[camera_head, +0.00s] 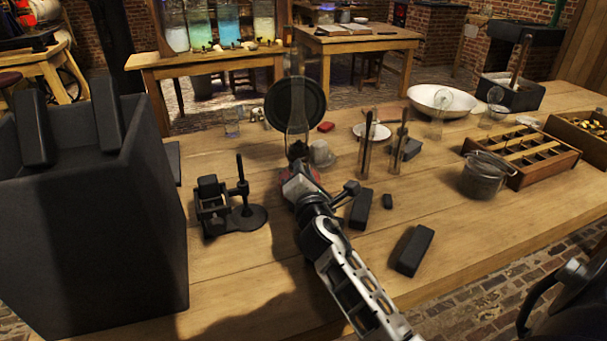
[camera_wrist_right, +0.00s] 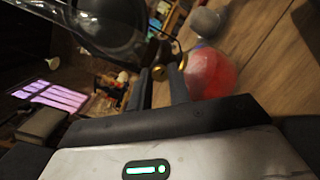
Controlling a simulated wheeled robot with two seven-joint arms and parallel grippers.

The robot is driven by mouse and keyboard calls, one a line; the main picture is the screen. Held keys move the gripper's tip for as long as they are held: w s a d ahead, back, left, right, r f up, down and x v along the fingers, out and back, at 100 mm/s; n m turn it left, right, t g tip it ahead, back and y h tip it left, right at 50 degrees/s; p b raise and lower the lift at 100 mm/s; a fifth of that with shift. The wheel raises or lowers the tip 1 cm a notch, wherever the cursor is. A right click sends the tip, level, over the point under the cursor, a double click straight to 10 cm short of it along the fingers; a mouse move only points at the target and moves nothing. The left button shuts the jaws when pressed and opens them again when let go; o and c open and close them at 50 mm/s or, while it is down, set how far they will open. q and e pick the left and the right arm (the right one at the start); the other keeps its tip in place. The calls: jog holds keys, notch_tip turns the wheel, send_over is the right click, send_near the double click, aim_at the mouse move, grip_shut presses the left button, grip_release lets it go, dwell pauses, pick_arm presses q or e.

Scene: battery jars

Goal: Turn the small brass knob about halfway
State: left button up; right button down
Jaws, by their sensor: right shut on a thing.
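A lamp with a tall glass chimney (camera_head: 297,110) and a round dark reflector disc (camera_head: 311,103) stands on the wooden table. Its red base (camera_wrist_right: 210,73) shows at the right of the wrist view. The small brass knob (camera_wrist_right: 158,73) sits at the fingertips of my right gripper (camera_wrist_right: 163,88), beside the red base. My right gripper (camera_head: 298,178) is shut on the knob, with one finger on either side. In the head view the gripper hides the knob and most of the base. My left gripper is not in view.
A black stand with a post (camera_head: 243,190) is left of the lamp. Dark blocks (camera_head: 414,250) lie to the right, near a glass pot (camera_head: 484,177) and a wooden compartment tray (camera_head: 540,153). A large dark boxy shape (camera_head: 100,230) fills the left. Bare table lies in front.

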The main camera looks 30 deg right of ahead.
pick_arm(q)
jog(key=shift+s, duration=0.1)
pick_arm(e)
jog(key=shift+m, duration=0.6)
jog(key=c, duration=1.3)
grip_release()
jog(key=shift+s, duration=0.1)
pick_arm(q)
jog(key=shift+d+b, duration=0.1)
jog(key=shift+b, duration=0.4)
pick_arm(e)
jog(key=v, duration=1.2)
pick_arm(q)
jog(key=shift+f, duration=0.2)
